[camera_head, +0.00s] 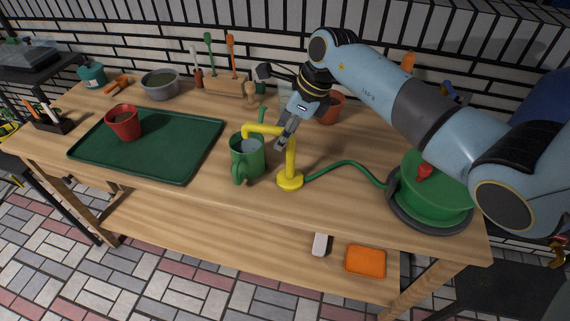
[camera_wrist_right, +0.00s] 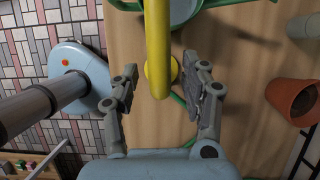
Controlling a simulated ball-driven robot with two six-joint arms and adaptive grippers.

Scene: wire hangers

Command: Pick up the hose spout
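The yellow hose spout (camera_head: 291,160) stands upright on its round base on the wooden table. Its bent arm reaches left over the green watering can (camera_head: 246,158). My right gripper (camera_head: 284,134) is just above and behind the top of the spout. In the right wrist view the gripper (camera_wrist_right: 160,72) is open, with one finger on each side of the yellow spout (camera_wrist_right: 157,45). Gaps show between the fingers and the pipe, and nothing is held. My left gripper is not in view.
A green hose (camera_head: 345,165) runs from the spout base to the green reel (camera_head: 432,187) at right. A dark green tray (camera_head: 175,150) with a red pot (camera_head: 123,122) lies left. A terracotta pot (camera_head: 333,108) and a tool rack (camera_head: 224,88) stand behind.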

